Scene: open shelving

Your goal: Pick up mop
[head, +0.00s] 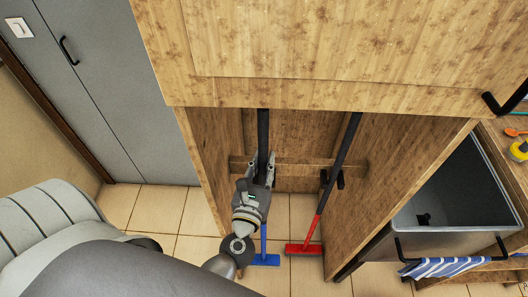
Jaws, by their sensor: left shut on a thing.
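A long-handled tool with a black upper handle (263,130) and a blue lower shaft and head (264,260) stands upright in the open wooden cabinet. A second one, with a black handle and a red head (303,249), leans to its right. Both heads are low, by the tiled floor; I cannot tell for sure from their shapes which is the mop. My left gripper (261,172) is shut around the black handle of the blue one, and hides part of its shaft. My right gripper is not in view.
The wooden cabinet's left side (202,165), right side (395,170) and overhanging upper front (330,50) surround the tools closely. A grey sink basin (450,185) and a striped towel (450,267) are at the right. A grey door (110,80) is at the left.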

